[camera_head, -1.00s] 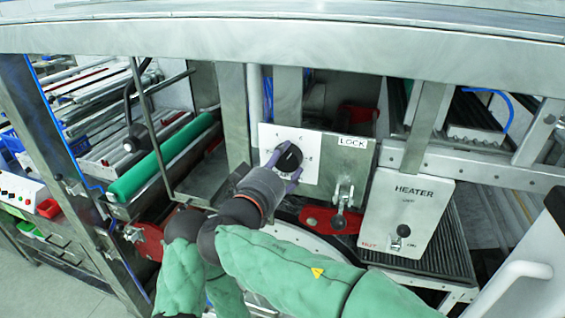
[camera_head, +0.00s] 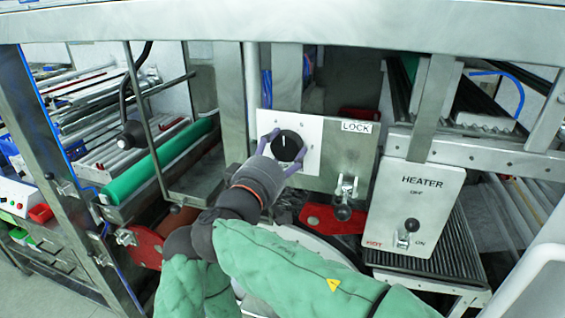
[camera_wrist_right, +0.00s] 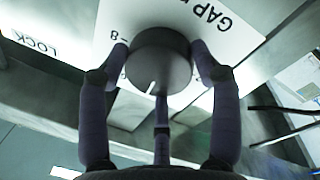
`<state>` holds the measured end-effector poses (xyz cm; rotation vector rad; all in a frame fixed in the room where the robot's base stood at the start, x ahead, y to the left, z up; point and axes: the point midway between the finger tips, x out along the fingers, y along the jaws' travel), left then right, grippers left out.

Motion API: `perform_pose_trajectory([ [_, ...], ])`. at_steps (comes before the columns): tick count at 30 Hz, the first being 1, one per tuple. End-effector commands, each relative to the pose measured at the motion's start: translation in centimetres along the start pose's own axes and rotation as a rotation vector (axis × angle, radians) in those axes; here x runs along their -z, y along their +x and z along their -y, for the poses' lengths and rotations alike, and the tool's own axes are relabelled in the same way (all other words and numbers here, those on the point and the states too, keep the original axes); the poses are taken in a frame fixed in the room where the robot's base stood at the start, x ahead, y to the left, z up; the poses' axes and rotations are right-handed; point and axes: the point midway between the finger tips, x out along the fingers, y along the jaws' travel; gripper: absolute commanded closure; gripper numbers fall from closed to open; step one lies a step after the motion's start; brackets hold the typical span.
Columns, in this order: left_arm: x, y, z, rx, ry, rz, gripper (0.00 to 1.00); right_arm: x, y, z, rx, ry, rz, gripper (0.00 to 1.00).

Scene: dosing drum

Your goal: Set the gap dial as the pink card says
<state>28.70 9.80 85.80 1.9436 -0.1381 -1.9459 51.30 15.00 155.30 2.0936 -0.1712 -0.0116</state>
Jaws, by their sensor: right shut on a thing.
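The gap dial (camera_head: 287,146) is a black round knob with a white pointer line on a white scale plate (camera_head: 312,140). In the head view the line points about straight up. My right gripper (camera_head: 276,155) has its purple fingers around the dial. In the right wrist view, the fingers press on both sides of the dial (camera_wrist_right: 158,58), and a third finger is below it. There "GAP" and an "8" show upside down on the scale plate (camera_wrist_right: 215,45). The gripper and dial hide much of the scale. No pink card shows. My left gripper is out of view.
Right of the dial are a LOCK label (camera_head: 356,127) and a toggle clamp (camera_head: 345,192). The HEATER box (camera_head: 418,205) with its lever stands further right. A green roller (camera_head: 160,160) lies to the left. A steel beam (camera_head: 280,22) crosses above.

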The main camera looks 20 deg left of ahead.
Motion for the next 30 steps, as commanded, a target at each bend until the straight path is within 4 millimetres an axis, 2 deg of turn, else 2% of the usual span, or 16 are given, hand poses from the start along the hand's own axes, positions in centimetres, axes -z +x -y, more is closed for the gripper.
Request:
perform_pose_trajectory([
  [3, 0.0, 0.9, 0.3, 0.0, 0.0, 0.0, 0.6, 0.0, 0.0, 0.0, -0.008, -0.105, -0.016, 0.69],
  [13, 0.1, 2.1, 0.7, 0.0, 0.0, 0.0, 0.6, 0.0, 0.0, 0.0, -0.024, -0.418, -0.047, 0.69],
  [30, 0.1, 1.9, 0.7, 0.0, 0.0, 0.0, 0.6, -0.2, 0.0, -0.1, -0.048, -0.959, -0.099, 0.69],
])
